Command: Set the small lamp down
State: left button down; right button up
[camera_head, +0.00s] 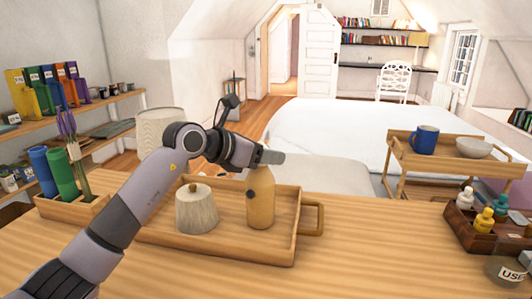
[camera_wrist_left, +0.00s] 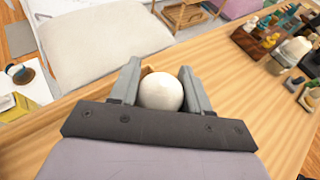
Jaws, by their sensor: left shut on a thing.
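My left gripper (camera_head: 270,157) is shut on the upper end of a tan, bottle-shaped thing (camera_head: 260,197), which I take to be the small lamp. It hangs upright over the right part of a wooden tray (camera_head: 225,254); I cannot tell whether its base touches the tray. In the left wrist view its pale rounded top (camera_wrist_left: 161,92) sits between the two fingers (camera_wrist_left: 162,84). A pale grey cone-shaped thing with a brown knob (camera_head: 197,212) stands on the tray to its left. My right gripper is not in view.
A wooden holder (camera_head: 75,214) with blue and green cylinders stands at the left. A dark box with small bottles (camera_head: 470,230) and a glass jar (camera_head: 506,270) stand at the right. The wooden tabletop (camera_head: 370,250) between tray and box is clear.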

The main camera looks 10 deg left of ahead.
pick_arm(q)
jog(key=shift+r, duration=0.2)
jog(key=shift+f, duration=0.15)
jog(key=c, duration=0.5)
grip_release()
jog(key=shift+f, duration=0.1)
jog(key=shift+r, duration=0.2)
jog(key=b+v, duration=0.1)
jog(key=v, duration=1.1)
